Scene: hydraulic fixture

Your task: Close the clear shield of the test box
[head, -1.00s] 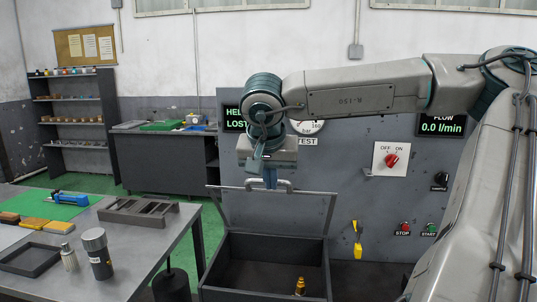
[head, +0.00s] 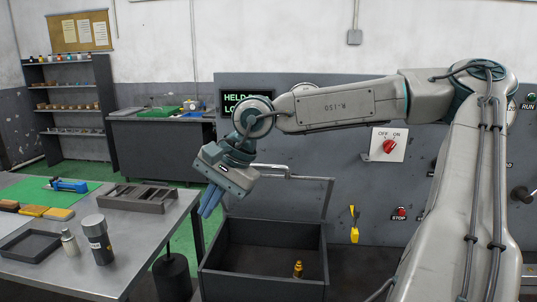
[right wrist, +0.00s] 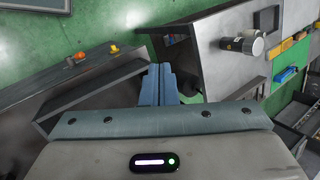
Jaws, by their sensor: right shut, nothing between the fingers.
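The test box (head: 262,292) is a dark grey open-topped box at the bottom middle of the head view. Its clear shield (head: 300,204) stands up at the back, raised and leaning, with a grey handle (head: 280,168) on its top edge. A brass fitting (head: 297,269) stands inside the box. My right gripper (head: 208,208) is left of the shield and above the box's left side, with its blue fingers together, pointing down and holding nothing. In the right wrist view the shut fingers (right wrist: 158,84) are beside the box. My left gripper is not in view.
A steel table (head: 130,250) with a slotted rack (head: 138,197), a dark tray (head: 30,245) and a dark cylinder (head: 97,238) is at left. The grey panel with a red switch (head: 390,146) stands behind the box. A black weight (head: 171,277) stands between table and box.

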